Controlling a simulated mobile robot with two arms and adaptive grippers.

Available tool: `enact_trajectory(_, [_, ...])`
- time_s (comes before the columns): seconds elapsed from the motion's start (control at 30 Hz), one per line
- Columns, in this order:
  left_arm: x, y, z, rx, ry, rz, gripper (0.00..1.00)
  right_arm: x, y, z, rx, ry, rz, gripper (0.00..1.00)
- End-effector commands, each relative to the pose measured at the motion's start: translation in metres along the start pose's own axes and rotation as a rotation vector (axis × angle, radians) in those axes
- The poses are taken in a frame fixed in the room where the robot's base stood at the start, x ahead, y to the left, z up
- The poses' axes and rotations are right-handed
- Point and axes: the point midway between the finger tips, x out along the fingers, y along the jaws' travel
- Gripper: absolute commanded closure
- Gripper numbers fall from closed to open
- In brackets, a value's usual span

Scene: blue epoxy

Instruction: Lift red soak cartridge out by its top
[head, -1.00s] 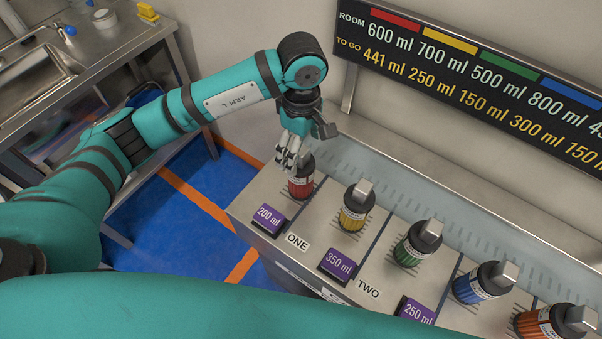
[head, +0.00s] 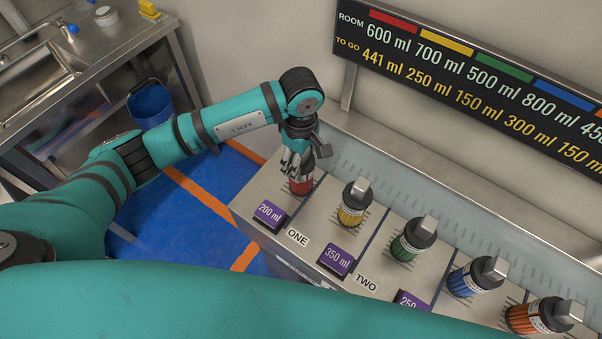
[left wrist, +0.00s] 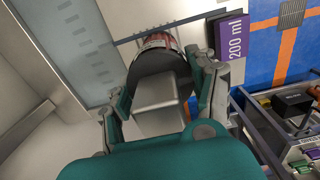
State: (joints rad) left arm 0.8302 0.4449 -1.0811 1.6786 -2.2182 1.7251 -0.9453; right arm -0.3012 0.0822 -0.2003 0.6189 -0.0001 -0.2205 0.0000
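The red soak cartridge (head: 301,184) stands upright in the first place at the left end of the bench, behind the purple 200 ml tag (head: 269,214). Its red body (left wrist: 157,42) also shows in the left wrist view, with a dark cap and a grey block handle (left wrist: 158,104) on top. My left gripper (head: 295,165) is over its top from above. In the left wrist view the fingers (left wrist: 165,88) are spread on both sides of the cap and handle, with a gap visible beside the handle. My right gripper is out of view.
Yellow (head: 352,208), green (head: 411,241), blue (head: 474,280) and orange (head: 540,316) cartridges stand in a row to the right. A wall board (head: 470,75) hangs behind. A sink counter (head: 110,50) and blue bucket (head: 150,104) are at the left.

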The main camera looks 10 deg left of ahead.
Motion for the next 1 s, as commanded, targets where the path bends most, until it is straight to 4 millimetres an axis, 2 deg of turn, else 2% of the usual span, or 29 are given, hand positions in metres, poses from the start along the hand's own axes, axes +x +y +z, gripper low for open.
enact_trajectory(0.03, [0.0, 0.0, 0.0, 0.0, 0.0, 0.0, 0.5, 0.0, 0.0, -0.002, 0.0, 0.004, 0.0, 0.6])
enact_trajectory(0.4, [-0.001, 0.0, 0.0, 0.0, 0.0, 0.001, 0.98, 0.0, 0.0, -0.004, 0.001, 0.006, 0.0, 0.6])
enact_trajectory(0.43, [-0.001, 0.0, 0.0, 0.0, 0.0, 0.001, 1.0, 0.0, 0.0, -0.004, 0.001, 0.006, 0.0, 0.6])
enact_trajectory(0.73, [-0.007, 0.001, 0.0, 0.0, 0.0, 0.004, 1.0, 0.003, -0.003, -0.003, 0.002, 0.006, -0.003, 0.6])
enact_trajectory(0.87, [-0.026, 0.002, 0.0, 0.003, 0.002, 0.007, 1.0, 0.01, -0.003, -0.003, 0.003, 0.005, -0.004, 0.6])
enact_trajectory(1.0, [-0.055, 0.002, -0.001, 0.002, 0.003, 0.007, 1.0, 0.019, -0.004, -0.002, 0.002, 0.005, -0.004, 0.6])
